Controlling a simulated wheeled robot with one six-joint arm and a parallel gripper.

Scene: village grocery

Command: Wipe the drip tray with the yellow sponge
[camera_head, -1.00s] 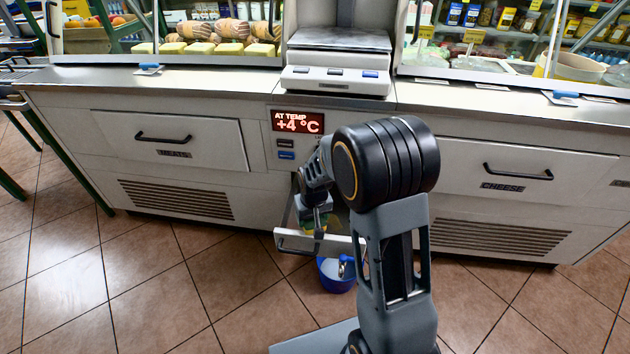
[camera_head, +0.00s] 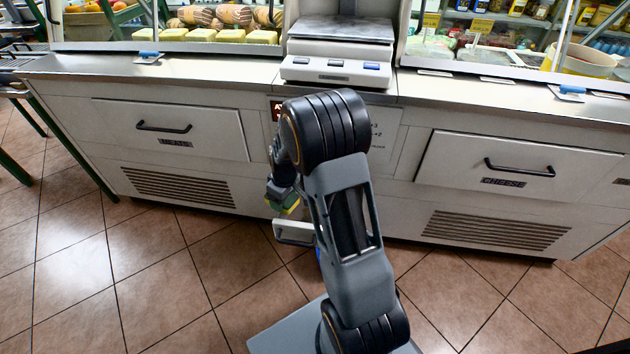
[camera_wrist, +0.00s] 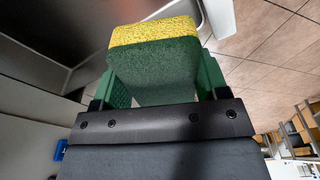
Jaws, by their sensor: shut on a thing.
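The yellow sponge (camera_wrist: 155,31) with its green scouring side shows in the wrist view, held between the green fingers of my gripper (camera_wrist: 160,82). My gripper (camera_head: 284,204) is shut on it. In the head view the sponge (camera_head: 291,208) is a small patch of yellow and green, above and left of the small pulled-out drawer front (camera_head: 292,233) under the counter. The drip tray cannot be made out for certain in the head view, because my arm covers much of that spot. In the wrist view a dark grey metal surface (camera_wrist: 75,30) lies to the left of the sponge.
The counter front has a meats drawer (camera_head: 170,131) at left and a cheese drawer (camera_head: 515,165) at right, both with black handles. A scale (camera_head: 337,68) stands on the counter. A blue bucket is mostly hidden behind my arm. The tiled floor (camera_head: 140,290) is clear at left.

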